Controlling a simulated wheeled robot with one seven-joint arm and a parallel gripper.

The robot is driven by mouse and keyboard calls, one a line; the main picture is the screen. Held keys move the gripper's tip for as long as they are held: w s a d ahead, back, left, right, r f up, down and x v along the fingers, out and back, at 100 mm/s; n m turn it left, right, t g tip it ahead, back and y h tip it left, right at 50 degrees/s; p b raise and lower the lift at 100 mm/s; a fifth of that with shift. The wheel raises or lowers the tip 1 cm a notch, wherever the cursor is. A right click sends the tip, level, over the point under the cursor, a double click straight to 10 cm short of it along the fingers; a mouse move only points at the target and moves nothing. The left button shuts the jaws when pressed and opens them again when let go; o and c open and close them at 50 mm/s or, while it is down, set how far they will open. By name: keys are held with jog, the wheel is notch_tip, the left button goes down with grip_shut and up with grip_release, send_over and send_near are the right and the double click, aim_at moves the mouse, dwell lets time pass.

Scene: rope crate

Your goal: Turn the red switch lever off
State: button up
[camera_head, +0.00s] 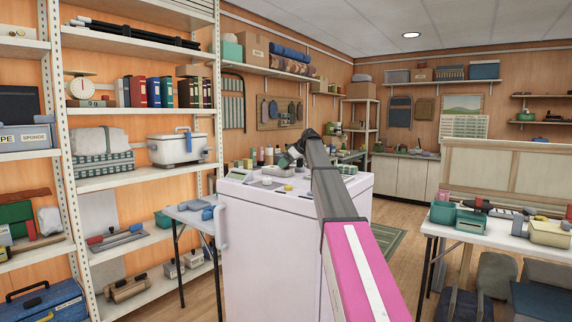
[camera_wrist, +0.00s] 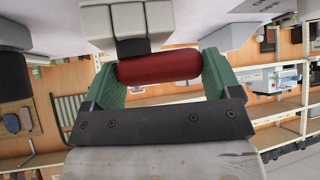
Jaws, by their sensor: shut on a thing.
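The red switch lever (camera_wrist: 160,66) shows in the wrist view as a rounded red bar, lying across the space between my fingers. It meets a light grey block with a dark stem (camera_wrist: 130,28) at the top of the picture. My gripper (camera_wrist: 165,72) has its green fingers at the two ends of the red bar, shut on it. In the head view my gripper (camera_head: 291,156) is small, above the back of a white cabinet (camera_head: 262,240); the lever cannot be made out there.
Small items, including a yellow one (camera_head: 288,187), lie on the cabinet top. A folding table (camera_head: 185,215) stands at its left and a white table (camera_head: 500,236) with boxes and tools at right. Loaded shelves (camera_head: 130,50) line the left. Some floor is free right of the cabinet.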

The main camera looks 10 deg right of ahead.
jog(key=m+t, duration=0.1)
jog(key=m+t+h, duration=0.1)
jog(key=m, duration=0.1)
jog(key=shift+a+m+h, duration=0.3)
jog(key=shift+a, duration=0.05)
jog(key=shift+w+a+m+t+h, duration=0.15)
jog(key=shift+m+t+h, duration=0.4)
jog(key=shift+m, duration=0.35)
jog(key=shift+w+a+m+t+h, duration=0.15)
jog(key=shift+m+t+h, duration=0.2)
jog(key=shift+m+h, duration=0.45)
jog(key=shift+d, duration=0.1)
jog(key=o, duration=0.8)
jog(key=v, duration=1)
jog(key=shift+s+d+r, duration=0.2)
jog(key=shift+r, duration=0.05)
